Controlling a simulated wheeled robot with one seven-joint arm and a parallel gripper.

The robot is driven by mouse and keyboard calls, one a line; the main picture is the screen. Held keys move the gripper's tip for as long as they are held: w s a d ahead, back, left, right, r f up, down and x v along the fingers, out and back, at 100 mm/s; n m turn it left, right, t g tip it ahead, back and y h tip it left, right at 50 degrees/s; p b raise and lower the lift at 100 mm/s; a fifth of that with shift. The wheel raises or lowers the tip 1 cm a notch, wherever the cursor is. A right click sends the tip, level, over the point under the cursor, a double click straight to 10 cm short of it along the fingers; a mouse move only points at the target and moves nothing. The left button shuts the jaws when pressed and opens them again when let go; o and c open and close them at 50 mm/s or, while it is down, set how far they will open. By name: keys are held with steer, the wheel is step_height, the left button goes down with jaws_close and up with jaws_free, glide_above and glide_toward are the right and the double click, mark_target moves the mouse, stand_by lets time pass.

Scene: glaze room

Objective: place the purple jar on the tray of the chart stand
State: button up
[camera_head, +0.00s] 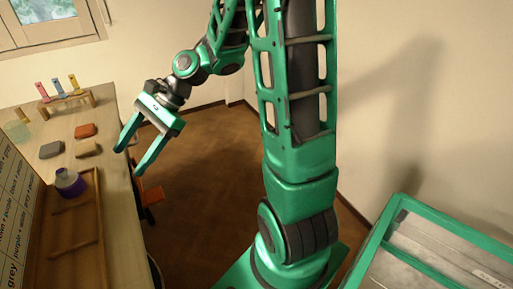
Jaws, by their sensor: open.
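The purple jar (72,187), with a paler top, stands at the far end of the brown wooden tray (88,262) and appears to rest on it. Its base is partly unclear at this size. The chart stand's board (12,215), printed with colour words, rises along the tray's left side. My gripper (128,162) is open and empty, with its two green fingers pointing down and left. It is to the right of the jar, apart from it, by the table's right edge.
An orange seat (151,196) is beside the table. Open floor (205,150) lies to the right.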

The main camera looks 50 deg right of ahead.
steer(key=s+d+n+g+h, duration=0.2)
steer(key=s+d+n+h, duration=0.7)
steer(key=s+d, duration=1.3)
steer(key=shift+s+d+n, duration=0.25)
steer(key=shift+s+n, duration=0.15)
steer(key=shift+s, duration=0.85)
